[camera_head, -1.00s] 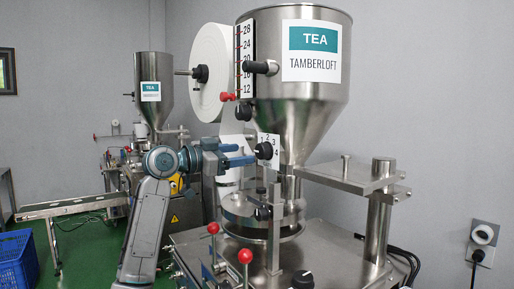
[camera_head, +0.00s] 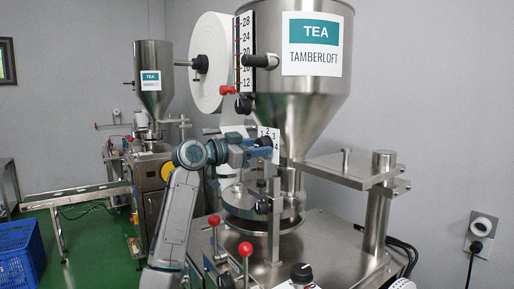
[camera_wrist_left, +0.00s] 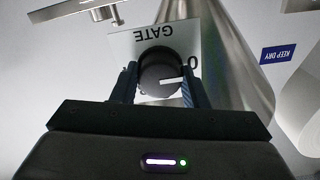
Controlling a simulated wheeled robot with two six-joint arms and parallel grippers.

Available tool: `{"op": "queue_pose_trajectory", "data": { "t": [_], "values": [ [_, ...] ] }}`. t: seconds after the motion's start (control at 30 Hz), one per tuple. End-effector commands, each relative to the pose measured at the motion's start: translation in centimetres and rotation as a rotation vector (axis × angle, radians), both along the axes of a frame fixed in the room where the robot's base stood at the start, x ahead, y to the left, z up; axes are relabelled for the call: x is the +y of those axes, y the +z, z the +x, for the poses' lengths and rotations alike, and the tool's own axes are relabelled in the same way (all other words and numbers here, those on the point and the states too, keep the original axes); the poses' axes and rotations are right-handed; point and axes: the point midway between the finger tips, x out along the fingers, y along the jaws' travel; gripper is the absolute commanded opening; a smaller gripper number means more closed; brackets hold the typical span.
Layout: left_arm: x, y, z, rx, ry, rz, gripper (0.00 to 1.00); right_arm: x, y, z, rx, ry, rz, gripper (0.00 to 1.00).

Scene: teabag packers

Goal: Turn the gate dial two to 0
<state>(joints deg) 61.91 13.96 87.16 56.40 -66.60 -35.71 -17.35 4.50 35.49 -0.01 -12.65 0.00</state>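The gate dial (camera_wrist_left: 160,72) is a round black knob with a white pointer on a white plate marked GATE (camera_wrist_left: 150,36). In the left wrist view the plate appears upside down, and the pointer faces right, just below the printed 0. My left gripper (camera_wrist_left: 159,82) has one finger on each side of the knob, with no clear gap; whether both fingers press on it cannot be told. In the head view my left gripper (camera_head: 258,149) is at the numbered dial plate (camera_head: 274,134) below the near steel hopper (camera_head: 300,105). My right gripper is out of view.
A steel post and bracket (camera_head: 381,205) stand right of the near hopper. Red-knobbed levers (camera_head: 245,249) rise at the front. A second packer (camera_head: 152,90) stands behind at left, with a blue crate (camera_head: 18,250) on the green floor.

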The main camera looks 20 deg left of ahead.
Motion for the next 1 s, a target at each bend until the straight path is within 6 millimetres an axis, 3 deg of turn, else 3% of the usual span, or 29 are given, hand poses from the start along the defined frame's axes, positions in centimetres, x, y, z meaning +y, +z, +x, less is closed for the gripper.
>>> {"op": "queue_pose_trajectory", "data": {
  "t": [0.47,1.0],
  "values": [
    [0.0,0.1,0.0,0.081,-0.001,-0.104,0.18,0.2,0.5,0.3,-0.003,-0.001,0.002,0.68],
    [-0.1,0.2,-0.1,0.384,-0.001,-0.491,0.18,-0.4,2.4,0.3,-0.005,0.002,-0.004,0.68]
  ]
}}
